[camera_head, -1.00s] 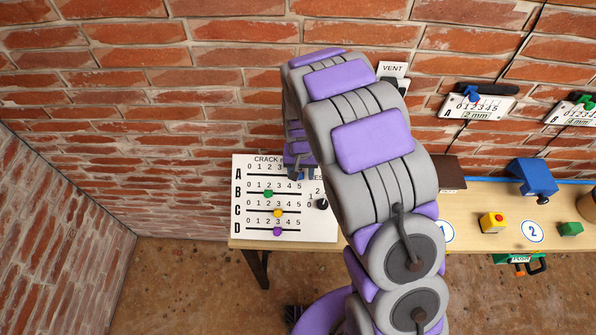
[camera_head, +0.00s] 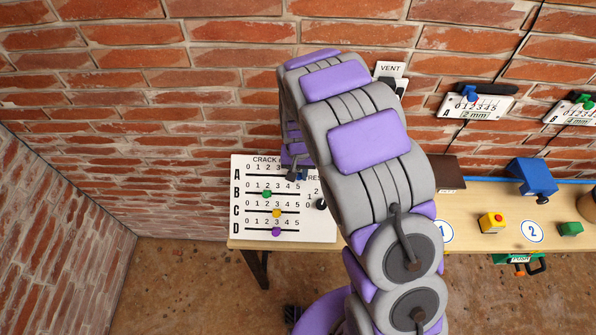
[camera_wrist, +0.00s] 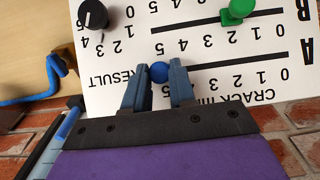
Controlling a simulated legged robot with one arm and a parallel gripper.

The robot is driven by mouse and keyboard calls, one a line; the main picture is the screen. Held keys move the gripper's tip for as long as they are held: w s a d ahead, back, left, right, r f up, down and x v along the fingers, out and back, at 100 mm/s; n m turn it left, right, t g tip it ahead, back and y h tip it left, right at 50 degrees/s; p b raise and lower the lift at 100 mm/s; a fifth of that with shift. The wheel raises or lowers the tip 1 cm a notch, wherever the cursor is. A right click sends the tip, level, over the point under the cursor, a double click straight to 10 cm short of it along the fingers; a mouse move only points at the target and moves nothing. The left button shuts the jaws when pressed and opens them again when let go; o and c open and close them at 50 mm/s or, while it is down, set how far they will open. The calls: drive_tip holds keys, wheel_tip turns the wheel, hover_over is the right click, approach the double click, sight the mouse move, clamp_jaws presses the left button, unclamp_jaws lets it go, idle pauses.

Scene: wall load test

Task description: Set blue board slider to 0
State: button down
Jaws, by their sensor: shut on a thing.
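The white crack board (camera_head: 252,208) lies on the bench, with slider rows A to D. In the wrist view the board (camera_wrist: 115,25) appears upside down. The blue slider knob (camera_wrist: 159,72) is on row A, near the high-number end, with the 0 at the far right of that view. My gripper (camera_wrist: 158,84) is shut on the blue knob, one finger on each side. The fingers hide the nearby row A numbers, so the exact value cannot be read. In the head view my gripper (camera_head: 298,175) is at the right of row A, partly hidden by my arm.
The green knob (camera_head: 267,194) is on row B, the yellow (camera_head: 277,213) on C, the purple (camera_head: 276,231) on D. A black RESULT dial (camera_wrist: 92,14) is beside the rows. Row A toward 0 looks clear. A brick wall (camera_head: 180,110) stands behind the bench.

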drive_tip(key=shift+a, duration=0.15)
hover_over(245, 181)
drive_tip(key=d, duration=0.1)
drive_tip(key=shift+d, duration=0.2)
drive_tip(key=shift+a+r, duration=0.1)
drive_tip(key=shift+a, duration=0.35)
drive_tip(key=c, duration=1.4)
unclamp_jaws()
drive_tip(key=o, duration=0.5)
drive_tip(key=shift+a, duration=0.35)
drive_tip(key=shift+d, duration=0.1)
